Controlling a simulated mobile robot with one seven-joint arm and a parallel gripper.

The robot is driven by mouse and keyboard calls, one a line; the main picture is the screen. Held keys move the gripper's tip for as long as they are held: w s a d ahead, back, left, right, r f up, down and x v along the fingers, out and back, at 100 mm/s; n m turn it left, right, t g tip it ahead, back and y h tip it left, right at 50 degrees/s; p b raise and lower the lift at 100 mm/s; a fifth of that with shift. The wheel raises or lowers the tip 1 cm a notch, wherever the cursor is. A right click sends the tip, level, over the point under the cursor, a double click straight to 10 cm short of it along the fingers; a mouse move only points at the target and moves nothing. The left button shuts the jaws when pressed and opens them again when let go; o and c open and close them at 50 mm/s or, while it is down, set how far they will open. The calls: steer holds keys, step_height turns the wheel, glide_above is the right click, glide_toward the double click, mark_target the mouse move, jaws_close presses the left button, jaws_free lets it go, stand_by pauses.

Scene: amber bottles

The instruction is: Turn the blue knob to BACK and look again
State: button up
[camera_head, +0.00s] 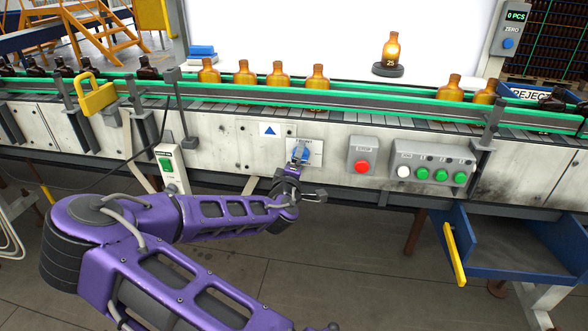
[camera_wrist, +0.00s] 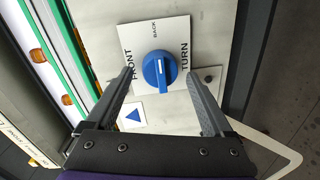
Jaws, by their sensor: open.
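The blue knob (camera_wrist: 158,68) sits on a white plate marked FRONT, BACK and TURN; in the wrist view BACK is at the top, FRONT left, TURN right. Its raised grip runs roughly up and down the picture, with a pale mark; which label it points to is unclear. In the head view the knob (camera_head: 301,153) is on the conveyor's front panel, partly behind my gripper (camera_head: 303,180). My gripper (camera_wrist: 161,78) is open, its fingertips to either side of the knob with gaps. An amber bottle (camera_head: 391,52) stands on a dark disc (camera_head: 388,71) before the bright screen.
Right of the knob are a red button box (camera_head: 362,157) and a box of white and green buttons (camera_head: 432,165). An open blue drawer (camera_head: 520,255) juts out lower right. Amber bottles (camera_head: 244,74) stand on the conveyor. A counter (camera_head: 515,16) reads 0 PCS.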

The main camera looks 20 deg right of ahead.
steer(key=p+v, duration=0.8)
steer(key=v, duration=0.9)
steer(key=shift+s, duration=0.1)
